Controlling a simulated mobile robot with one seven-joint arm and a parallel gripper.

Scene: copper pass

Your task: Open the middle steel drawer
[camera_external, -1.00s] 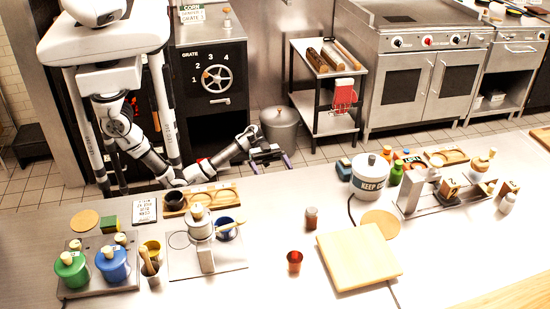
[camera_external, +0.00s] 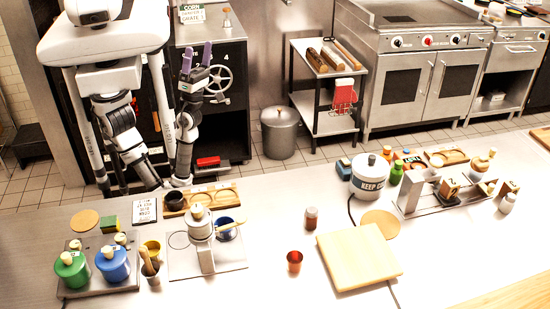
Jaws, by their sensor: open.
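I cannot make out a middle steel drawer in this view. My gripper (camera_external: 197,58) is raised on the far side of the counter, with its two purple fingers pointing up and spread apart, nothing between them. It appears in front of the dark cabinet (camera_external: 235,118), overlapping its left part. My arm hides part of this cabinet's front.
The cabinet carries a spoked handwheel (camera_external: 218,78). A lidded grey bin (camera_external: 279,135) stands on the floor beside it, left of a steel cart (camera_external: 335,122) and an oven (camera_external: 427,92). The long counter (camera_external: 268,255) holds pots, jars and a cutting board (camera_external: 358,257).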

